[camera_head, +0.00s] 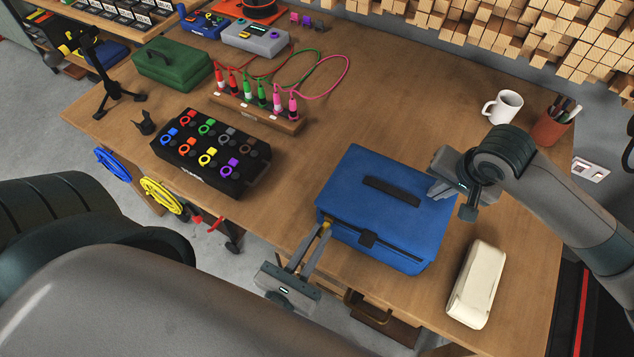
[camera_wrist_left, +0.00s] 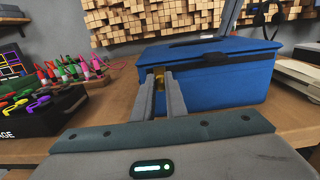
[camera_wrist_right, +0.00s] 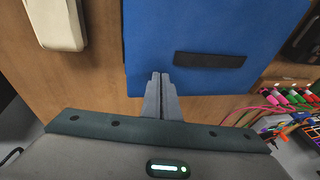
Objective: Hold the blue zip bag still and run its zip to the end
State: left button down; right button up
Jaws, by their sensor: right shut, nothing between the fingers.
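The blue zip bag (camera_head: 385,210) sits on the table with a black handle on top and a black tab at its front edge. A zip seam runs along its front, and a gold zip pull (camera_head: 327,224) is at the front left corner. My left gripper (camera_head: 324,231) has its fingertips on either side of this pull; the left wrist view shows the pull (camera_wrist_left: 159,74) between the nearly closed fingers. My right gripper (camera_head: 434,187) is shut and empty, its tips at the bag's right edge. The right wrist view shows the tips overlapping that edge; whether they press it is unclear.
A cream case (camera_head: 477,284) lies right of the bag. A black tray of coloured rings (camera_head: 210,150) stands to the left, with a cable rack (camera_head: 255,112) behind it. A white mug (camera_head: 502,107) and a pen pot (camera_head: 551,127) are at the back right. Table behind the bag is clear.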

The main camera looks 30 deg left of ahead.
pick_arm(q)
jog(key=shift+d+f, duration=0.2)
jog(key=shift+d, duration=1.95)
jog(key=c, duration=1.8)
grip_release()
jog(key=shift+a, duration=0.1)
jog(key=shift+o, duration=0.2)
jog(key=shift+s, duration=0.15)
jog(key=s, duration=0.8)
jog(key=shift+r, duration=0.1)
grip_shut()
jog(key=s+a+m+h, duration=0.2)
jog(key=a+m, duration=0.7)
jog(key=m, duration=1.1)
jog(key=shift+s+f+m+g+h, duration=0.15)
jog(key=shift+f+m+g+h, duration=0.2)
jog(key=shift+h, duration=0.85)
